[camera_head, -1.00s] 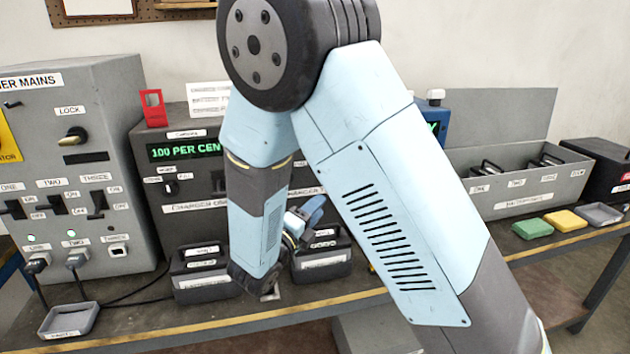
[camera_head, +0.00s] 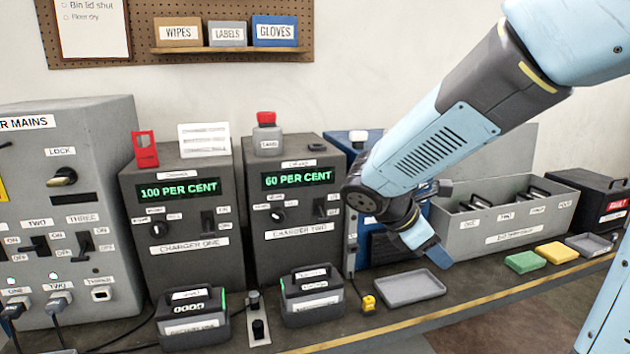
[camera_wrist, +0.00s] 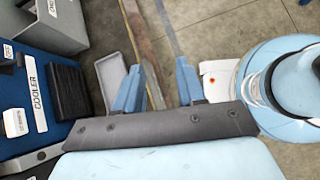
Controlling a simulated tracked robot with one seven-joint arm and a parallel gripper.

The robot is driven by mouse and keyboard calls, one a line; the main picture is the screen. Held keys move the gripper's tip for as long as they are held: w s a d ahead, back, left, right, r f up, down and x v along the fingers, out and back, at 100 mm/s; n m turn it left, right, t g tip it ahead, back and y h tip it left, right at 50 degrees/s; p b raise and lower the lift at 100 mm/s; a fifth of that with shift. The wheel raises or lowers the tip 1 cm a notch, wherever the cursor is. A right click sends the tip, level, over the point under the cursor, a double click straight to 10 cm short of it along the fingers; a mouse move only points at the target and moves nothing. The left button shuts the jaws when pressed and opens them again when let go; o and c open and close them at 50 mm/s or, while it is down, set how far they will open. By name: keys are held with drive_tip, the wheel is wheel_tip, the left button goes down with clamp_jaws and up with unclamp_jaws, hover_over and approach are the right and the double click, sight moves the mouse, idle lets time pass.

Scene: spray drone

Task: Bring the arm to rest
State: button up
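My arm (camera_head: 445,140) reaches in from the upper right in the head view and bends down over the bench, light blue and dark grey. My gripper (camera_head: 434,252) hangs above the bench beside an empty grey tray (camera_head: 412,288), in front of the blue cooler. In the wrist view my gripper (camera_wrist: 158,82) shows two blue fingers spread apart with nothing between them. The grey tray (camera_wrist: 111,80) lies below and to the left of the fingers there. The arm hides part of the cooler and of the grey box behind it.
Charger one (camera_head: 180,265) and charger two (camera_head: 294,237) stand left of the arm, with two batteries in front. The blue cooler (camera_wrist: 29,110) is close by at left in the wrist view. The grey divided box (camera_head: 515,228) stands right. Bench edge and floor lie below the gripper.

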drive_tip(key=s+r+m+t+y, duration=0.4)
drive_tip(key=s+r+m+y, duration=0.4)
drive_tip(key=m, duration=1)
drive_tip(key=s, duration=0.2)
drive_tip(key=shift+s+m+y, duration=0.3)
